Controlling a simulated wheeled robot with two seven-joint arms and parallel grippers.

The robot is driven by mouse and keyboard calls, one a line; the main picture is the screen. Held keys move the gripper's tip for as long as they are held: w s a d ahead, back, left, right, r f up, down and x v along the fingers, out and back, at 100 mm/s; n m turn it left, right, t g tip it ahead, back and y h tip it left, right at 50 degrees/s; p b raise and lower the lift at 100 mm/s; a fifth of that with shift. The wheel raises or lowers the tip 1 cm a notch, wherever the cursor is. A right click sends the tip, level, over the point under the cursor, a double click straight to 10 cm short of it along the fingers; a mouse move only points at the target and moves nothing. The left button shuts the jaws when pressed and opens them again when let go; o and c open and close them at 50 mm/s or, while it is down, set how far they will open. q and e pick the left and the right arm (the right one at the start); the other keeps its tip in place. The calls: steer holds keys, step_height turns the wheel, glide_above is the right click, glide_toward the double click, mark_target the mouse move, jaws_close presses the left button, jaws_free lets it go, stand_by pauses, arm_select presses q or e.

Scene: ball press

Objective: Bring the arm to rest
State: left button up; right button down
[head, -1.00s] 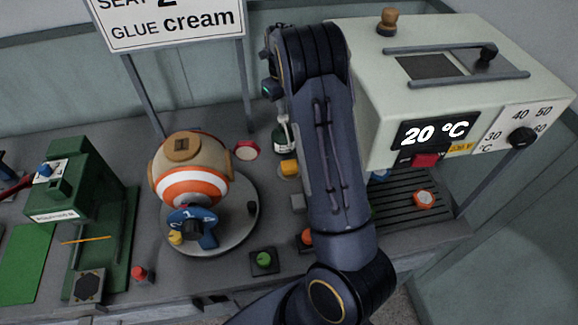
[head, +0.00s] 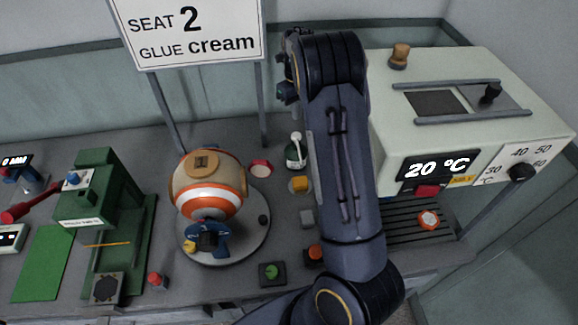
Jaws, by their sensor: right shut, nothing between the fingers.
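My right arm (head: 342,165) rises from the bottom middle and bends at the top, in front of the bench. My right gripper (head: 287,92) is small and partly hidden beside the arm's upper end. It is shut and holds nothing. It is above the back of the bench, apart from the ball and the bottle. The orange, white and tan ball (head: 208,186) sits on a round grey plate (head: 256,236). A blue clamp-like part (head: 207,240) is at the ball's front. My left gripper is not in view.
A white oven-like box (head: 500,125) reading 20 °C stands close right of my arm. A sign (head: 190,32) reading "SEAT 2 GLUE cream" stands behind the ball. A green press (head: 95,215) is at left. A small bottle (head: 296,152) and buttons are near my arm.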

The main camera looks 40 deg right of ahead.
steer(key=s+a+r+n+t+y+b, duration=0.1)
steer(key=s+a+r+n+t+y, duration=0.1)
steer(key=s+a+r+n, duration=0.45)
steer(key=s+a+r+n+t+y, duration=0.2)
steer(key=s+a+r+n, duration=0.2)
steer(key=s+a+n, duration=0.6)
steer(key=s+a+f+n, duration=0.1)
steer(key=s+a+n, duration=0.2)
steer(key=s+n, duration=0.3)
steer(key=s+a+f+n+t, duration=0.1)
steer(key=s+a+f+n, duration=0.1)
steer(key=s+a+n, duration=0.2)
steer(key=s+n, duration=0.3)
steer(key=n, duration=0.4)
steer(key=shift+a+f+n+t+b, duration=0.2)
steer(key=shift+f+n+t+b, duration=0.1)
steer(key=shift+n+b, duration=0.1)
steer(key=shift+d+r, duration=0.1)
